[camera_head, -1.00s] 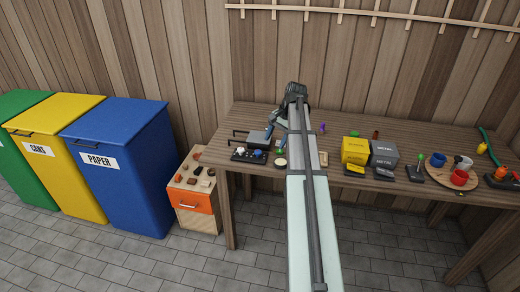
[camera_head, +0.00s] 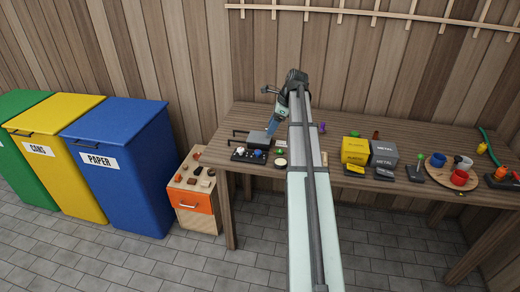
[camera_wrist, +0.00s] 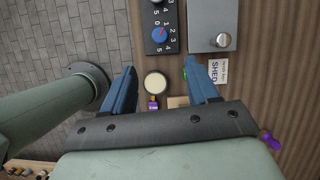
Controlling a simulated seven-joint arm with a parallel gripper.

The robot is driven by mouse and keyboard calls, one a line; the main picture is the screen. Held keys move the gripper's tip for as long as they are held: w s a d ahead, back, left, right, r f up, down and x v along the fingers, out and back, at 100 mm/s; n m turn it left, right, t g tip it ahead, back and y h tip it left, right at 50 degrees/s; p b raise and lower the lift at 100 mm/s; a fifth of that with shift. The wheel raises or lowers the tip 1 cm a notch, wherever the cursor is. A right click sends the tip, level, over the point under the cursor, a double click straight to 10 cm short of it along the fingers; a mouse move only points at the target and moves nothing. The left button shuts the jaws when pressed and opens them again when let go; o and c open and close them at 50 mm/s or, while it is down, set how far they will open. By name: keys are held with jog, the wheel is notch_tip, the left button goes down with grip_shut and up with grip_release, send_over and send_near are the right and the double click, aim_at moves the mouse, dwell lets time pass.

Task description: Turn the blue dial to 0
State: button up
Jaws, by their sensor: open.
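The blue dial (camera_wrist: 159,34) sits on a black panel (camera_wrist: 157,50) with white numbers around it, at the top of the wrist view. Its pointer is too small to read surely. In the head view the blue dial (camera_head: 259,153) is at the right end of the panel, near the bench's left front. My gripper (camera_wrist: 160,67) is open and empty, its two blue fingers apart. The dial appears ahead of the fingertips, between their lines, not held. In the head view my gripper (camera_head: 271,126) is above the bench, behind the panel.
A grey box with a knob (camera_wrist: 210,24) stands beside the panel. A round cream disc (camera_wrist: 155,83) and a SHED label (camera_wrist: 215,72) lie near the fingers. A purple object (camera_wrist: 270,141) is at lower right. Yellow and grey metal boxes (camera_head: 384,153) stand further right.

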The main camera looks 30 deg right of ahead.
aim_at(258, 151)
jog(key=x, duration=1.3)
jog(key=shift+f, duration=0.2)
jog(key=c, duration=1)
